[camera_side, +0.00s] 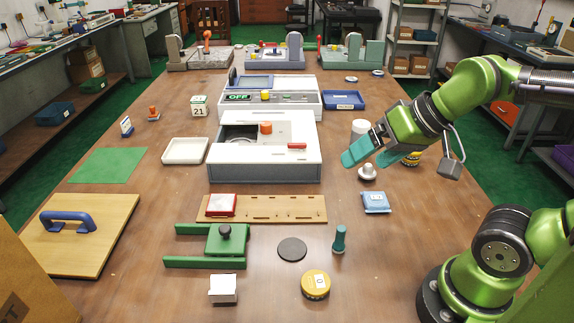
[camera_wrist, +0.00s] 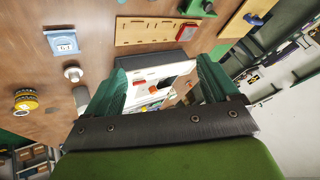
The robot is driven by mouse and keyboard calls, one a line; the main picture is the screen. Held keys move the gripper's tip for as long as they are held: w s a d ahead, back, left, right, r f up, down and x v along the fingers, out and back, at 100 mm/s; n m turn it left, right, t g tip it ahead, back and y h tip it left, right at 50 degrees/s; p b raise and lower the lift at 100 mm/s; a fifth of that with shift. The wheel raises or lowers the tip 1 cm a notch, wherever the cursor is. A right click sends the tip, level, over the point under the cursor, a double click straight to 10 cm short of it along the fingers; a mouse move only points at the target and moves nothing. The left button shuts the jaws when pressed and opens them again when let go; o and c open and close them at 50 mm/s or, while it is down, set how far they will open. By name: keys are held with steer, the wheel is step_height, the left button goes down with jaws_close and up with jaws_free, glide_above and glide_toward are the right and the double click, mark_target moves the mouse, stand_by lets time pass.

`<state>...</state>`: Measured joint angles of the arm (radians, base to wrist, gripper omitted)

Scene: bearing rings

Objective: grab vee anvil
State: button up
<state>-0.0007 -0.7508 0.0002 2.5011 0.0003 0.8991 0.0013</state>
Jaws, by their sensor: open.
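My gripper (camera_side: 367,160) is open and empty, its two teal fingers held apart above the right side of the table. Both fingers also show in the wrist view (camera_wrist: 160,82), with the white-topped case beyond them. A small pale grey metal piece with a knob and a wider round base (camera_side: 367,174) stands on the table just below the fingers. It may be the vee anvil, but no vee groove can be made out. In the wrist view this piece (camera_wrist: 73,73) lies left of the fingers, outside the gap.
A white cylinder (camera_side: 360,127) stands behind the fingers, and a yellow-and-black tin (camera_side: 411,158) to their right. A blue block (camera_side: 376,202) lies in front. The white-topped case (camera_side: 222,165) stands to the left.

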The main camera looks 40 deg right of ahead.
steer(key=shift+c, duration=0.2)
steer(key=shift+c, duration=0.9)
steer(key=n+g+y, duration=0.1)
steer(key=n+g, duration=0.3)
steer(key=n, duration=1)
glide_toward(220, 288)
steer(key=x, duration=0.2)
steer(key=shift+s+f, duration=0.15)
steer(key=shift+f, duration=0.25)
steer(key=shift+w+x, duration=0.2)
steer(key=shift+x, duration=2.8)
steer(key=shift+r, duration=0.1)
